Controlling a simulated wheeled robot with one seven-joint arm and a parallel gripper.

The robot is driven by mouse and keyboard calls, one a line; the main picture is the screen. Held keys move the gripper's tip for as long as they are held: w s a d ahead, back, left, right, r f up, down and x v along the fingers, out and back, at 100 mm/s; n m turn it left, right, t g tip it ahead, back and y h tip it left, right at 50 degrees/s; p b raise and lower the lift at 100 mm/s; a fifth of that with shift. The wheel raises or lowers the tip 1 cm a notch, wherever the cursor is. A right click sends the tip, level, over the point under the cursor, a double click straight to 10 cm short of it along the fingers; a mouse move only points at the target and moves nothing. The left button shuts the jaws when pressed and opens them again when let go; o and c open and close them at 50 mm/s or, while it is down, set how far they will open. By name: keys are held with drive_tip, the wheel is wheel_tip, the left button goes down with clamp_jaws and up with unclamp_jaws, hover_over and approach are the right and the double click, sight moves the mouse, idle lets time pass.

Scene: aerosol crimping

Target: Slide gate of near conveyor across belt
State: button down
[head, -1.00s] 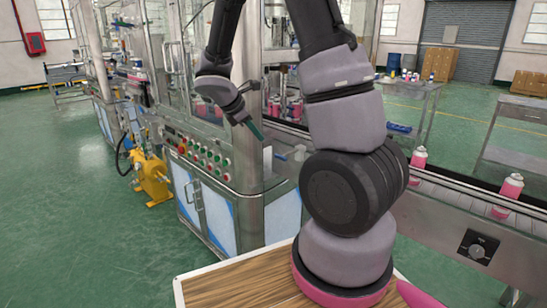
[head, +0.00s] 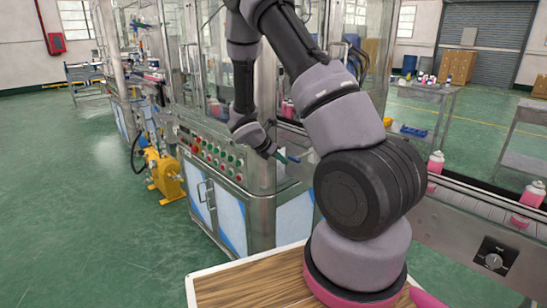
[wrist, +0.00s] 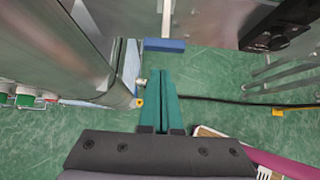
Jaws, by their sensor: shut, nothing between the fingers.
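My gripper (head: 281,158) has green fingers. In the head view they point down beside the machine cabinet, near the left end of the near conveyor (head: 470,228). In the wrist view my gripper (wrist: 161,72) has its fingers together and empty. A blue bar (wrist: 164,45) lies just beyond the fingertips, apart from them in the picture, at the end of a thin metal strip; it may be the gate's handle, but I cannot tell for sure. The gate itself is not clearly seen in the head view, where my arm hides part of the conveyor.
The machine cabinet (head: 225,205) with its button panel (head: 213,158) stands close left of my gripper. Pink cans (head: 533,193) stand on the belt at right. My wooden top is in front.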

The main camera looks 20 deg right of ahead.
sight(303, 154)
drive_tip(key=shift+w+d, duration=0.2)
drive_tip(key=shift+d, duration=0.4)
drive_tip(key=shift+w+d, duration=0.2)
drive_tip(key=shift+d, duration=0.4)
drive_tip(key=d, duration=0.2)
drive_tip(key=w+d, duration=0.1)
drive_tip(key=d, duration=0.1)
drive_tip(key=w+d, duration=0.1)
drive_tip(key=d, duration=0.1)
drive_tip(key=shift+w, duration=0.1)
drive_tip(key=shift+d+r, duration=0.15)
drive_tip(key=shift+d, duration=0.15)
